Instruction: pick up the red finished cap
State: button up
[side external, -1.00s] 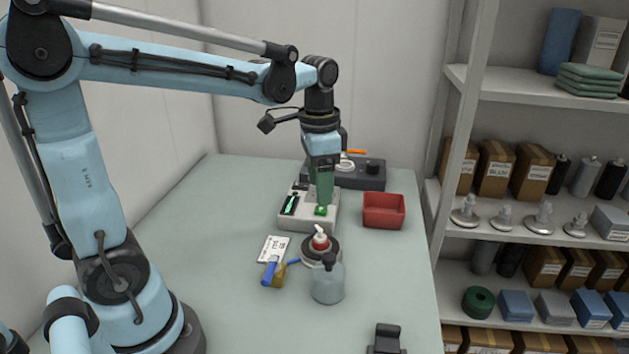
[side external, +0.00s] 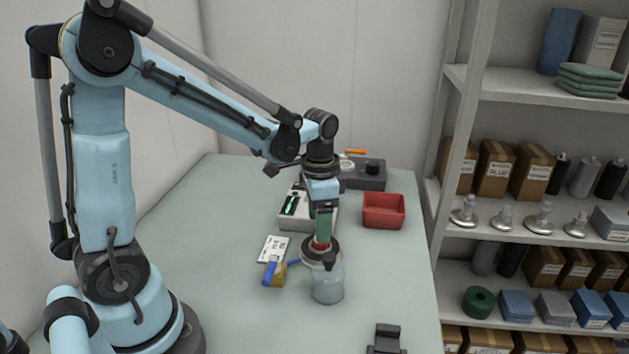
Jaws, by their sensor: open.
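The red cap (side external: 321,246) sits on a round dark and white holder (side external: 309,255) in the middle of the table. Only a little of its red side shows. My gripper (side external: 322,240) is directly above the cap, pointing down, with its green fingers at or around the cap's top. The fingers hide the white tip of the cap. My gripper is open; whether the fingers touch the cap I cannot tell.
A translucent bottle (side external: 328,283) stands close in front of the holder. Behind are a pale fixture box (side external: 290,222), a red bin (side external: 384,211) and a dark grey unit (side external: 368,178).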

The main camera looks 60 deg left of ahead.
jog(key=shift+f, duration=1.65)
jog(key=c, duration=0.8)
